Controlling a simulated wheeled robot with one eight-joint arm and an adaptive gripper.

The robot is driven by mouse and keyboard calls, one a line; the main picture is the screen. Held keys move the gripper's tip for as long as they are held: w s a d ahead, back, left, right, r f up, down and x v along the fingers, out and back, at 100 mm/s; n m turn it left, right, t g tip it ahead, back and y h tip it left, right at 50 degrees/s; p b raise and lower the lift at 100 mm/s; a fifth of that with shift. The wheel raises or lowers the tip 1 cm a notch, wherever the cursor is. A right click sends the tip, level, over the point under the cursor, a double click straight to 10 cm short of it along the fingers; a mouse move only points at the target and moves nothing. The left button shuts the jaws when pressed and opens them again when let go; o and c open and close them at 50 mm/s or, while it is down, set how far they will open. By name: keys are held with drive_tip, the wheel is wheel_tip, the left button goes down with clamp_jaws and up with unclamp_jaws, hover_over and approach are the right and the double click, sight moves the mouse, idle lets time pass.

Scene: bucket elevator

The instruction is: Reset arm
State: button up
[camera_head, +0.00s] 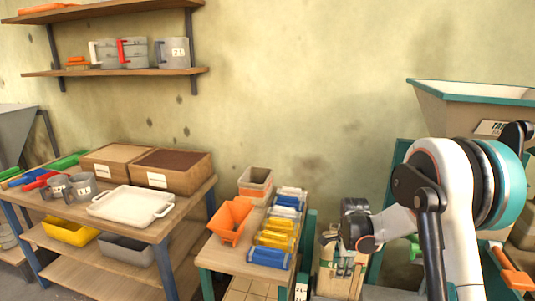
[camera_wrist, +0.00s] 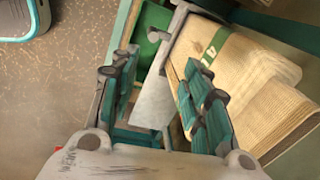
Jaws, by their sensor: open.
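My gripper (camera_wrist: 163,103) is open in the wrist view, with its green-padded fingers spread to either side. A grey flat metal piece (camera_wrist: 160,88) shows between and beyond the fingers, and no held object can be seen. In the head view my white arm rises at the right and reaches left. My gripper (camera_head: 342,262) hangs low there, to the right of the small table, and its fingers are small and partly hidden.
The small table (camera_head: 228,258) holds an orange bin (camera_head: 231,220) and several colored packets (camera_head: 274,240). A teal-rimmed hopper (camera_head: 465,100) stands at right. A loaded workbench (camera_head: 150,232) stands at left.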

drive_tip(key=s+a+r+n+t, duration=0.1)
drive_tip(key=s+a+r+n, duration=0.1)
drive_tip(key=s+r+n, duration=0.6)
drive_tip(key=s+a+r+n+t, duration=0.1)
drive_tip(key=s+r+t, duration=0.1)
drive_tip(key=s+r, duration=0.8)
drive_tip(key=s+a+r+n+t, duration=0.1)
drive_tip(key=s+r+n, duration=0.1)
drive_tip(key=s+n, duration=0.3)
drive_tip(key=s+a+r+n+t, duration=0.1)
drive_tip(key=s+n, duration=0.4)
drive_tip(key=s, duration=0.5)
drive_tip(key=shift+s+a+r+t, duration=0.3)
drive_tip(key=shift+r+t, duration=0.2)
drive_tip(key=shift+r, duration=0.75)
